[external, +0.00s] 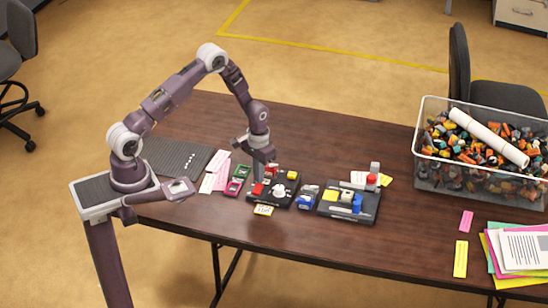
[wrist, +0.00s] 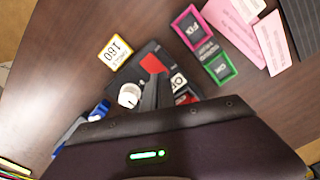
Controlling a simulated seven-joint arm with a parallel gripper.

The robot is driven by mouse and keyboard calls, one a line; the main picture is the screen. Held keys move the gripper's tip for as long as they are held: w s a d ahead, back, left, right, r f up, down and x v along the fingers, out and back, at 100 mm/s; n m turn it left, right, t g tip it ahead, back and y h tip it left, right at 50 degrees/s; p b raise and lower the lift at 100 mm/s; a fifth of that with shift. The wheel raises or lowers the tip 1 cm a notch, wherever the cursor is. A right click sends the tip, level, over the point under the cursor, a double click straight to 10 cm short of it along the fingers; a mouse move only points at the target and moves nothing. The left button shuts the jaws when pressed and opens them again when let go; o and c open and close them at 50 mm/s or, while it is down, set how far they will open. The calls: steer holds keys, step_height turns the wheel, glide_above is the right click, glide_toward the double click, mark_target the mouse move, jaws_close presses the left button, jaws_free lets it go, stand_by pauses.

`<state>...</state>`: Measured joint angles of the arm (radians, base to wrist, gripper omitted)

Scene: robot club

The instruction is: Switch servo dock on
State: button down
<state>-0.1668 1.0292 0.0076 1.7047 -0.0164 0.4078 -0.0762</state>
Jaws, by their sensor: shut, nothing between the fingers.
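A black panel (external: 284,202) lies on the table below my gripper (external: 263,174). A red part (wrist: 151,63) shows just past the fingertips. Contact cannot be told. Neither panel's name is readable.
A blue object (external: 307,197) sits between the panels. Magenta- and green-framed tags (external: 233,187) and pink slips (external: 208,182) lie left. A yellow-edged card (external: 264,210) lies in front. A clear bin (external: 480,183) of parts stands right; papers (external: 522,250) lie near it.

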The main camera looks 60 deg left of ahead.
steer(key=shift+f, duration=0.85)
stand_by(0.3)
steer(key=shift+r, duration=3.55)
step_height(320, 180, up, 10)
steer(key=t, duration=0.1)
glide_above(258, 190)
steer(key=s+d+r+m+t, duration=0.1)
steer(key=s+r, duration=0.3)
steer(key=r, duration=0.2)
steer(key=s+d+r+t, duration=0.1)
steer(key=s+d+r, duration=0.15)
steer(key=r, duration=0.35)
steer(key=s+d+r+m+t, duration=0.1)
steer(key=s+r, duration=0.2)
steer(key=s, duration=0.7)
steer(key=s+d+r+m+t, duration=0.1)
steer(key=s+r, duration=0.2)
steer(key=s, duration=0.7)
steer(key=shift+r+t, duration=0.2)
steer(key=shift+t, duration=0.1)
